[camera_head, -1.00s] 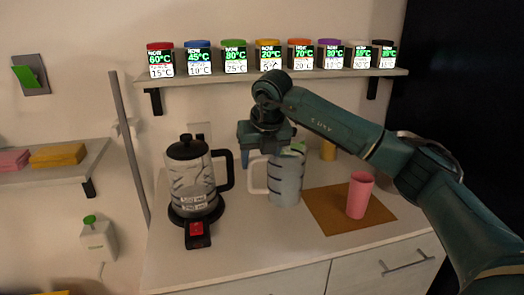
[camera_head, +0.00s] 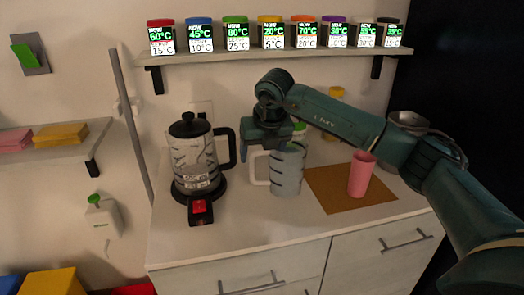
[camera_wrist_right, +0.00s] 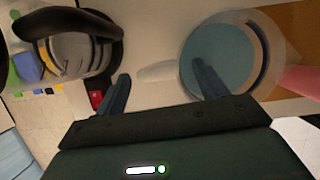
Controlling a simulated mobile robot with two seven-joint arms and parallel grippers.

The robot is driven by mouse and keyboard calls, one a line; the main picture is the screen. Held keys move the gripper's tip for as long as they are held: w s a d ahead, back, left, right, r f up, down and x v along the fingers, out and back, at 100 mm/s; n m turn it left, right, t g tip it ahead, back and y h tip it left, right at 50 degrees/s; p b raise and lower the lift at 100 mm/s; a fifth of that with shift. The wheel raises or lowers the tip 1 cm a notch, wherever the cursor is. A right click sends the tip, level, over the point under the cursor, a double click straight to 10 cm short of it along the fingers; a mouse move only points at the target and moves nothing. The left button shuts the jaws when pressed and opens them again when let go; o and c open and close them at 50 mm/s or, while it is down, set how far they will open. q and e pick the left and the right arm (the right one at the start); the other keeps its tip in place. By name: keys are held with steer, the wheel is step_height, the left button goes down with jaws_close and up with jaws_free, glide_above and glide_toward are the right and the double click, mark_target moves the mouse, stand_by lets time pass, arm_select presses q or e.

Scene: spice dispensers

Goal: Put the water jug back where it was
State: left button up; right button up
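The water jug (camera_head: 288,172) is pale blue-grey with a white handle on its left. It appears upright at the counter, between the black-lidded kettle and the brown mat; whether its base touches the counter is unclear. My right gripper (camera_head: 264,142) reaches down over its handle side. In the right wrist view, the round jug top (camera_wrist_right: 228,62) lies under one finger of my right gripper (camera_wrist_right: 163,82), and the other finger is beyond the handle (camera_wrist_right: 160,72). The fingers straddle handle and rim and appear to hold the jug; exact contact is hidden. My left gripper is out of view.
The kettle (camera_head: 198,155) stands left on its black base. A pink cup (camera_head: 361,174) stands on the brown mat (camera_head: 330,200) to the right. A shelf (camera_head: 215,59) with several spice dispensers runs above. The front counter strip is clear.

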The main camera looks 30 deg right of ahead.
steer(key=shift+o, duration=0.4)
steer(key=v, duration=1.2)
